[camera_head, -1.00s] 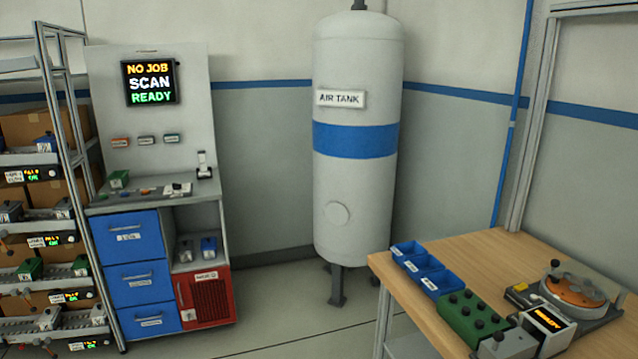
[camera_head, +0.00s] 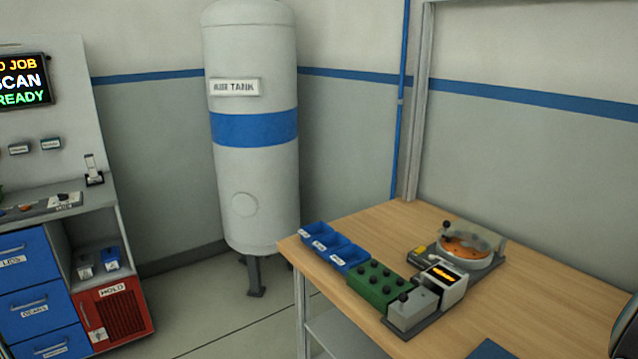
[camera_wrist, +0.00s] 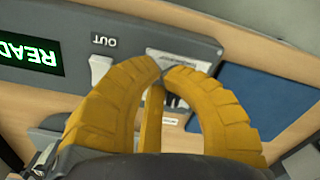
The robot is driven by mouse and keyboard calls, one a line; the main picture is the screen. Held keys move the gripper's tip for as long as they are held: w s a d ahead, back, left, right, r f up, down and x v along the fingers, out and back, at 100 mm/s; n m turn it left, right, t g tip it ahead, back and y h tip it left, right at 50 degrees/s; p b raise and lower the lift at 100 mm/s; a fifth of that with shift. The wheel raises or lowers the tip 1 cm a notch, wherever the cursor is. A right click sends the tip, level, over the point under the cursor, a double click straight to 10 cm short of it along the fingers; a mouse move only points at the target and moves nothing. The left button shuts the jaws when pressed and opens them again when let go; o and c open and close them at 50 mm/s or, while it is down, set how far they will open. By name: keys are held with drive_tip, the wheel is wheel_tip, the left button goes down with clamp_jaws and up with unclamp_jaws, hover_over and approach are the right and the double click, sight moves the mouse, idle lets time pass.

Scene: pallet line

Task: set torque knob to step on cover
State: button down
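No torque knob can be told for sure; a small dark knob (camera_head: 403,297) tops a grey box (camera_head: 412,312) at the bench's front edge. A round device with an orange disc under a clear cover (camera_head: 470,243) stands at the back of the bench. Any step mark on the cover is too small to read. My gripper (camera_wrist: 162,73) shows in the wrist view with its yellow curved fingers drawn together at the tips and nothing seen between them. Behind them is a grey panel (camera_wrist: 205,48) with an "OUT" label. The gripper is not seen in the head view.
The wooden bench (camera_head: 560,290) also holds blue bins (camera_head: 335,250), a green block with several dark knobs (camera_head: 378,284) and a display unit (camera_head: 445,276). A blue mat (camera_head: 488,350) lies at the front. An air tank (camera_head: 250,170) stands behind; a cabinet (camera_head: 35,260) is at left.

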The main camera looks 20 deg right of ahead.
drive_tip(key=shift+s, duration=0.15)
drive_tip(key=shift+r, duration=0.2)
wheel_tip(320, 180, up, 6)
drive_tip(key=p, duration=0.4)
drive_tip(key=shift+a+f+p, duration=0.1)
drive_tip(key=shift+p, duration=0.25)
